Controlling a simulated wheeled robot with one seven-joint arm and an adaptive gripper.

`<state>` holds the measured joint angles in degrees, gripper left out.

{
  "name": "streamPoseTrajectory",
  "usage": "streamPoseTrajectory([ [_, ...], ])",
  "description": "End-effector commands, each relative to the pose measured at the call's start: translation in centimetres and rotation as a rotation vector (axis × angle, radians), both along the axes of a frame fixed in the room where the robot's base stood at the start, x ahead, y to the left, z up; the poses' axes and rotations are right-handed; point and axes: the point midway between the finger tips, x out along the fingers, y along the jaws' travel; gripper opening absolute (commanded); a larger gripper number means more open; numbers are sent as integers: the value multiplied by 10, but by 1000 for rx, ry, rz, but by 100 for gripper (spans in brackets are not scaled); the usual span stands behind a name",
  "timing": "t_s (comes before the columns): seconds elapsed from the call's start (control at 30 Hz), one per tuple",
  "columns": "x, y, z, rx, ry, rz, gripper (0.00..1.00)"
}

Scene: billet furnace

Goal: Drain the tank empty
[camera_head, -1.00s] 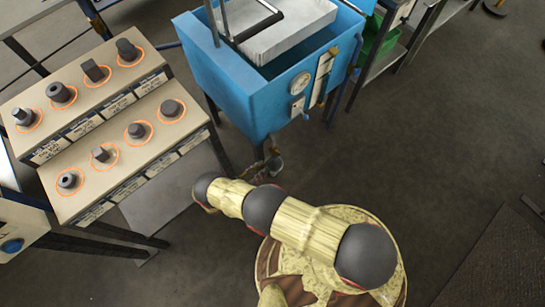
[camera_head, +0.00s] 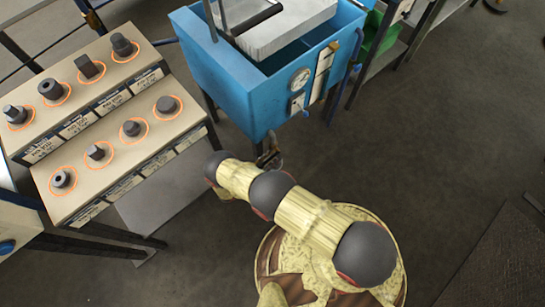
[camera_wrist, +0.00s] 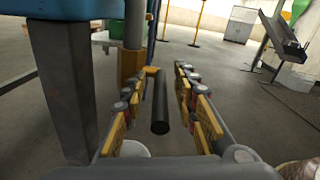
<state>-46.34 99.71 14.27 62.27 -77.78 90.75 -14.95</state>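The blue tank (camera_head: 245,85) stands on dark legs in the head view, with a round gauge (camera_head: 300,80) on its front. In the wrist view its blue underside (camera_wrist: 70,8) shows at top left. A brass-coloured valve pipe (camera_wrist: 132,62) hangs beneath it, with a black lever (camera_wrist: 160,110) pointing toward my camera. My gripper (camera_wrist: 158,80) is open, with one finger on each side of the lever; gaps show on both sides. In the head view my gripper (camera_head: 268,156) is small and partly hidden below the tank's front.
A grey tank leg (camera_wrist: 62,85) stands close left of my gripper. A white round object (camera_wrist: 134,148) shows below it. A stepped rack (camera_head: 105,110) with several dark fittings stands left of the tank. A pale block (camera_head: 288,30) lies over the tank's top.

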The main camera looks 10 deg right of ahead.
Motion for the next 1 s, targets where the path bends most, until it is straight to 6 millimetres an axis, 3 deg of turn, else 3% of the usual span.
streamPoseTrajectory([
  [0.17,0,0,0,1,-1,0,29],
  [0.7,0,0,0,0,0,0,0],
  [1.0,0,0,0,0,0,0,0],
])
